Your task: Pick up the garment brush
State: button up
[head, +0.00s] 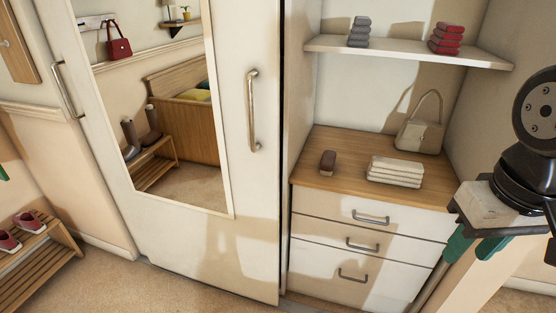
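The garment brush appears to be the small dark brown block (328,162) with a lighter lower part. It lies on the wooden top of the drawer unit, near its left side. My gripper (466,254) is at the right edge of the head view, with green fingers pointing down. The fingers look apart, with nothing visible between them. It is in front and to the right of the brush, well away from it and not touching it.
A folded white towel stack (396,171) lies right of the brush, with a cream handbag (420,134) behind it. A shelf (410,52) with folded grey and red cloths hangs above. A mirrored sliding door (246,190) stands at left. Bare wood surrounds the brush.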

aim_at(328, 162)
jog(key=u, duration=0.15)
jog(key=i, duration=1.3)
jog(key=z, duration=0.7)
